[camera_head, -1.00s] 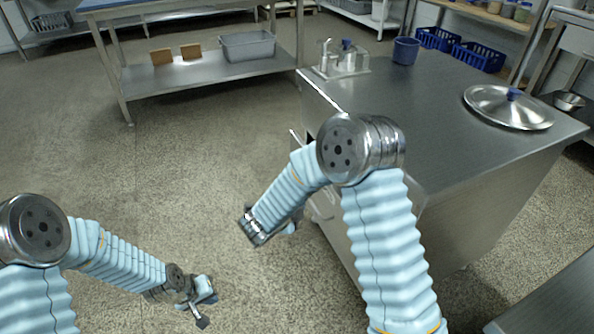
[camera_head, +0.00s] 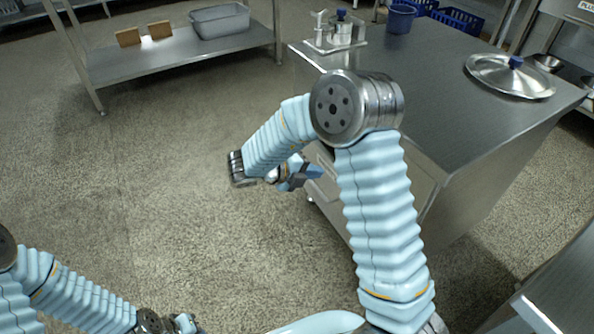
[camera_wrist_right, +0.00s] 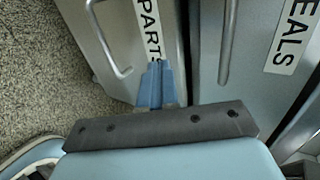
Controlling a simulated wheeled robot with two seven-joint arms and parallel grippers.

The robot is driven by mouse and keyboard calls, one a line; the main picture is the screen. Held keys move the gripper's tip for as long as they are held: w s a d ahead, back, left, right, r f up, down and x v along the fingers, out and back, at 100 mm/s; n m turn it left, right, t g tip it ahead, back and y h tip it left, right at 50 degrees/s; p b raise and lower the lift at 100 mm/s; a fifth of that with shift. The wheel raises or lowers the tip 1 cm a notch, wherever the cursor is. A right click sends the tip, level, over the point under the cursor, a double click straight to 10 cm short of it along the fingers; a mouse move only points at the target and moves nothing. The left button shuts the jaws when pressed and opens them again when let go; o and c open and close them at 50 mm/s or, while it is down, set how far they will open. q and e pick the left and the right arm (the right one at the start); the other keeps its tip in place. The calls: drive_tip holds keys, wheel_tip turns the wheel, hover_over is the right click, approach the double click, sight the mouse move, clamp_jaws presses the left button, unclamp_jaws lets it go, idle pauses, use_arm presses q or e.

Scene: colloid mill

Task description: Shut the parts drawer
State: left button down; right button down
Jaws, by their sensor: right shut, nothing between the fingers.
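The parts drawer front (camera_wrist_right: 172,42) shows in the right wrist view, with a PARTS label (camera_wrist_right: 149,28) and a bar handle (camera_wrist_right: 112,45) to its left. My right gripper (camera_wrist_right: 156,84) is shut and empty. Its blue fingertips overlap the lower end of the label; I cannot tell if they touch the front. In the head view my right gripper (camera_head: 314,172) is beside the left face of the steel cabinet (camera_head: 440,170), and my arm hides most of the drawer there. How far the drawer stands out is unclear. My left gripper (camera_head: 185,325) is at the bottom edge, partly cut off.
A SEALS front (camera_wrist_right: 260,60) with a bar handle is right of the parts drawer, across a dark gap. A lid (camera_head: 510,78), a blue cup (camera_head: 400,18) and a small fixture (camera_head: 335,32) stand on the cabinet. The floor (camera_head: 150,190) left of it is clear.

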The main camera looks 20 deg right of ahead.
drive_tip(key=shift+w+d+r, duration=0.1)
drive_tip(key=shift+d, duration=1.65)
drive_tip(key=d, duration=0.5)
drive_tip(key=shift+w+p, duration=0.2)
drive_tip(key=shift+p, duration=0.1)
drive_tip(key=shift+d+r, duration=0.1)
